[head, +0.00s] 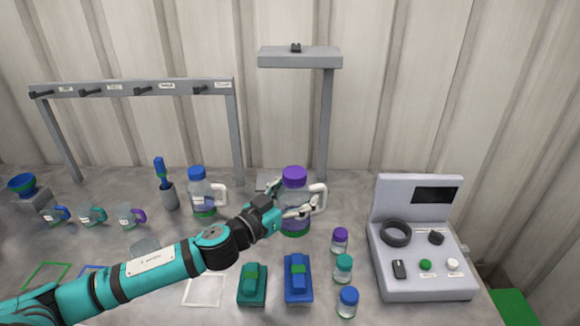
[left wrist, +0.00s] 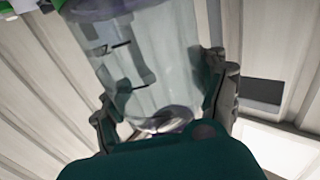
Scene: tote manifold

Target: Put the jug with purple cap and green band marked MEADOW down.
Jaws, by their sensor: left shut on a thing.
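The jug with the purple cap (head: 294,177) stands upright near the middle of the head view, with a clear body, a white handle on its right and a green band at its base. Its marking cannot be read. My left gripper (head: 291,204) is shut on this jug, across its body. In the left wrist view, the clear jug body (left wrist: 150,70) lies between the two fingers of the left gripper (left wrist: 165,105). I cannot tell whether the jug's base touches the table. My right gripper is not in view.
A blue-capped jug (head: 203,193) stands left of it. Small bottles (head: 343,268), a blue device (head: 298,279) and a teal device (head: 252,285) stand in front. A grey console (head: 425,273) is at right. A tall grey stand (head: 328,125) rises behind.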

